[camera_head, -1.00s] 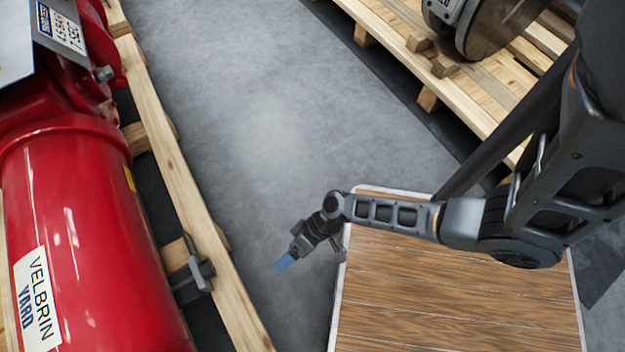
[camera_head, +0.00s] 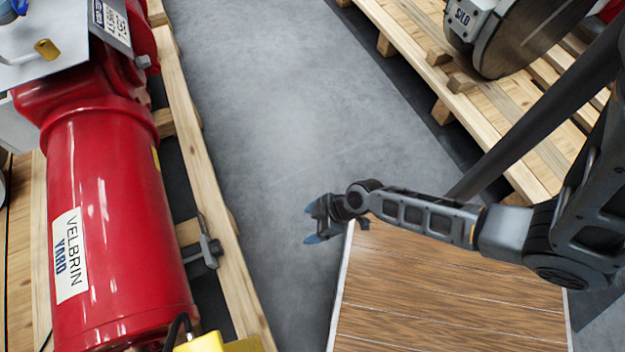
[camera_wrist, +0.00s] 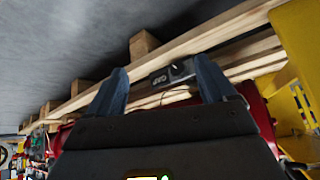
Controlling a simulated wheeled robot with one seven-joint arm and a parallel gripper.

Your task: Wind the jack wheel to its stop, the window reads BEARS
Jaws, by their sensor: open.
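My gripper (camera_head: 312,224) is open and empty, its two blue fingertips apart, above the grey floor at the left edge of the wooden deck. In the wrist view my gripper (camera_wrist: 160,72) shows from behind, with nothing between its fingers. A small grey metal fitting (camera_head: 205,250) with a crossbar sits by the inner pallet rail, left of my gripper and apart from it. In the wrist view a small dark block (camera_wrist: 172,74) with a pale label lies against the pallet beyond the fingers; its lettering is too small to read surely. I cannot make out a jack wheel.
A red cylinder (camera_head: 118,220) marked VELBRIN YARD lies along the left pallet (camera_head: 200,165). A yellow part (camera_head: 205,343) shows at the bottom. Another pallet (camera_head: 445,112) bears a large disc (camera_head: 525,35) at upper right. Bare floor (camera_head: 290,110) lies between the pallets.

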